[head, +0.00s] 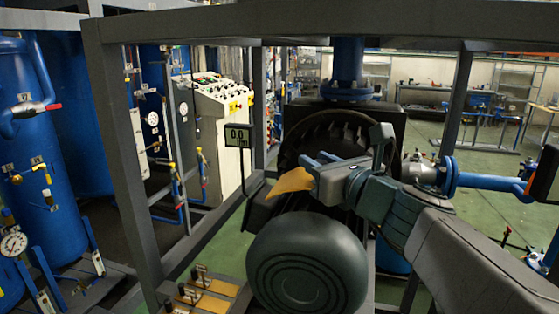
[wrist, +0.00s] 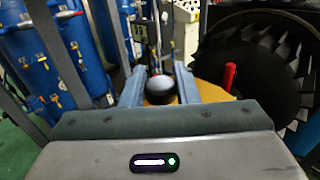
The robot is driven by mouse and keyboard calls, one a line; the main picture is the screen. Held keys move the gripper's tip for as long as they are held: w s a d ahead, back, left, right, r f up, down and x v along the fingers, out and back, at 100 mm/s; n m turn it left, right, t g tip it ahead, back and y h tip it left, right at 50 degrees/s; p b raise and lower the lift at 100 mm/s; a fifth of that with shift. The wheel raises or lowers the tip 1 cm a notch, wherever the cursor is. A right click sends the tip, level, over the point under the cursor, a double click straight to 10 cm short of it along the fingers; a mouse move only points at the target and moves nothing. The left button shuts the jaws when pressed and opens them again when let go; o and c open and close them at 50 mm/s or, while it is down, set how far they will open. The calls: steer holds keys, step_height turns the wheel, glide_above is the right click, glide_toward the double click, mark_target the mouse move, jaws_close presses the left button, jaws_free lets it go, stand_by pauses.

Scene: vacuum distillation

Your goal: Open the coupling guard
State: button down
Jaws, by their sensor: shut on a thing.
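The coupling guard, an orange-yellow plate (head: 291,181), shows at the end of my gripper (head: 318,161) in the head view, between the dark finned wheel and the round motor. In the wrist view, part of the yellow guard (wrist: 210,92) lies beyond my fingers. A black ball knob (wrist: 160,88) sits between the two blue fingers of my gripper (wrist: 160,92), which are shut on it. The knob is hidden in the head view. How far the guard is tilted cannot be told.
A dark green motor (head: 305,265) stands in front of the finned wheel (head: 330,125). A grey frame post (head: 125,150) and top beam surround the machine. A small display (head: 238,136) reads 0.0. A red handle (wrist: 229,77) stands right of my fingers. Blue tanks (head: 30,110) are left.

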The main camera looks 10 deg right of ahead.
steer(key=c, duration=1.1)
jaws_free()
steer(key=shift+c, duration=0.2)
step_height(320, 180, up, 5)
steer(key=shift+f+p, duration=0.2)
steer(key=shift+p, duration=0.3)
steer(key=s+d+r, duration=0.6)
steer(key=s+d, duration=0.1)
steer(key=d, duration=0.2)
steer(key=shift+s+d+r, duration=0.15)
